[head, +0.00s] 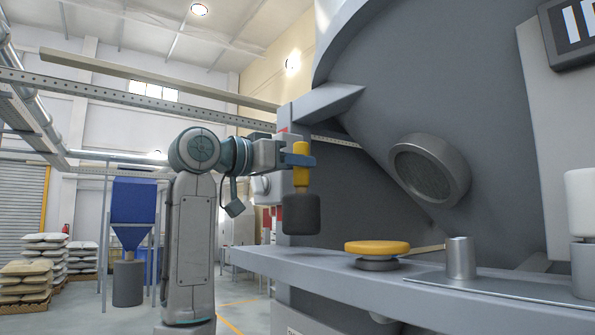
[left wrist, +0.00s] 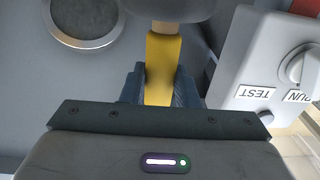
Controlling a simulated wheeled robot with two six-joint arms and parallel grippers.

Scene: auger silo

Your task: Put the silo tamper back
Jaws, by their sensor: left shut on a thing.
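The silo tamper (head: 301,213), with a yellow handle and a thick dark grey head, hangs upright in the head view, head downward. My left gripper (head: 300,161) is shut on its yellow handle and holds it in the air, left of the silo. The tamper head appears above the left end of the grey shelf (head: 330,262). In the left wrist view the yellow handle (left wrist: 163,65) lies between my two dark fingers, with part of the grey head at the top edge. My right gripper is not in view.
A yellow round knob (head: 377,248) and a short metal cylinder (head: 461,258) stand on the shelf. A round port (head: 432,170) sits in the sloping silo wall. A TEST/RUN switch box (left wrist: 262,75) is close by in the left wrist view.

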